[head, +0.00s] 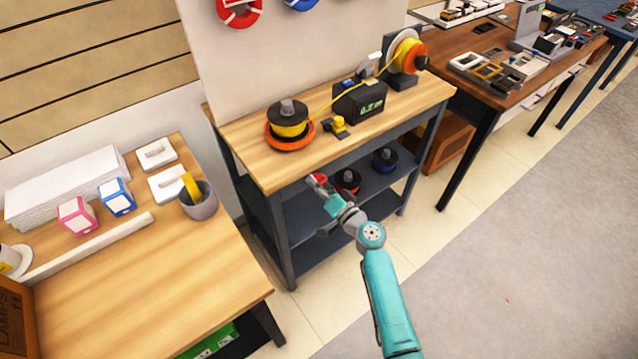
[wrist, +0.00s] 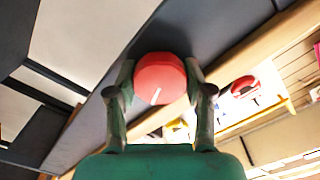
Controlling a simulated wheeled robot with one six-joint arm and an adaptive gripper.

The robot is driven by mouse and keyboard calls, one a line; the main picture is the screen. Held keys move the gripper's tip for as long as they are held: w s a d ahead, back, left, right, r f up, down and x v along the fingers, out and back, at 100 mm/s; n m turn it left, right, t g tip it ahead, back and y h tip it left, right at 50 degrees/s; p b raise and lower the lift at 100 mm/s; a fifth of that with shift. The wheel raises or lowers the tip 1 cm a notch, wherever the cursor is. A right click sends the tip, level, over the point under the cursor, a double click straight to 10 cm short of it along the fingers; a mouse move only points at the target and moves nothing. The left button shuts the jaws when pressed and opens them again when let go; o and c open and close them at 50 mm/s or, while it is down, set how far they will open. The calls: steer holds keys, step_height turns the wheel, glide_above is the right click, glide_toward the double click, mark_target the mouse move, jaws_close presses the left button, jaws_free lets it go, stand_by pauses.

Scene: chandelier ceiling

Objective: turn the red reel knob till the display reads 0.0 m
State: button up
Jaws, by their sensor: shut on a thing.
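The red reel knob (wrist: 161,72) sits between the two fingers of my gripper (wrist: 159,80) in the wrist view. A finger touches it on each side, and a short white mark shows near its lower edge. In the head view my gripper (head: 321,184) is at the front edge of the bench, with a bit of the red knob (head: 316,179) showing at its tip. The display (head: 371,107) on a dark box shows small green digits ending in m; I cannot read them surely. A yellow line runs over the box between the lower left reel (head: 289,129) and the upright orange reel (head: 413,56).
The wooden bench top (head: 240,160) is mostly clear at its front. A small yellow part (head: 339,127) stands near the box. Reels sit on the shelf below, including a blue one (head: 385,160). A second table (head: 160,270) with a grey cup (head: 199,204) is at left.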

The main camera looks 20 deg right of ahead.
steer(key=o, duration=1.2)
steer(key=shift+c, duration=0.2)
